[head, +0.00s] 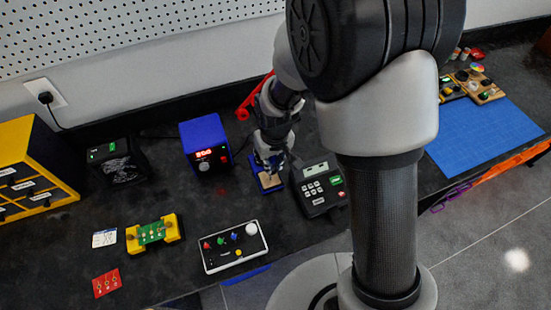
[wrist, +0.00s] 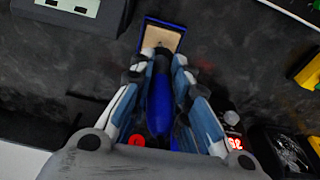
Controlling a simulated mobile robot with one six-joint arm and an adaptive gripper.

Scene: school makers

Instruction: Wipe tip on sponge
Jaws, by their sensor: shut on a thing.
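The sponge (head: 270,182) is a tan pad in a small dark blue tray on the black bench. It also shows at the top of the wrist view (wrist: 161,38). My gripper (head: 269,158) points down just over the sponge. In the wrist view my gripper (wrist: 162,62) is shut on a blue-handled soldering iron (wrist: 159,100). The iron points toward the sponge. Its tip is hidden between the fingers and at the sponge's near edge, so I cannot tell whether it touches.
A blue soldering station (head: 205,145) stands left of the sponge. A dark keypad device (head: 318,190) stands close on its right. A white control box (head: 233,246) and a yellow board holder (head: 153,233) lie nearer the front. Bare bench lies between them.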

